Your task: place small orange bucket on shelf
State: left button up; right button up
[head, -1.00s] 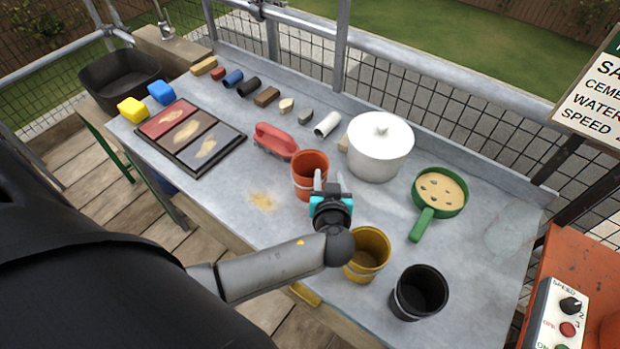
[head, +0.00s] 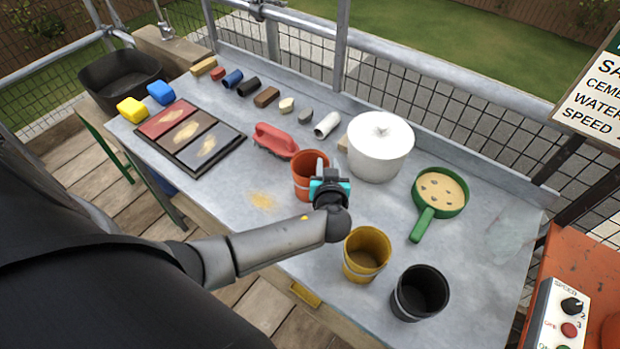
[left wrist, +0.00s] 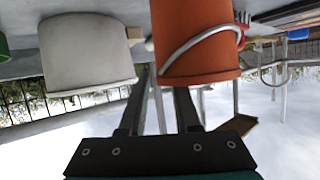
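The small orange bucket (head: 305,185) stands upright on the grey worktop, near its middle. In the left wrist view the orange bucket (left wrist: 198,45) appears upside down, with its wire handle hanging across its side. My left gripper (head: 330,168) is at the right side of the bucket's rim and hides part of it. In the left wrist view the gripper's fingers (left wrist: 160,85) are apart, with the bucket's rim close to the fingertips. I cannot tell whether they touch or straddle the rim. No shelf can be made out. My right gripper is not in view.
A white lidded pot (head: 380,150) stands right of the gripper, with a green pan (head: 440,195) beyond. A yellow bucket (head: 366,256) and black bucket (head: 418,294) stand at the front.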

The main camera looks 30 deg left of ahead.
pick_arm(q)
grip_shut()
dwell(1.1)
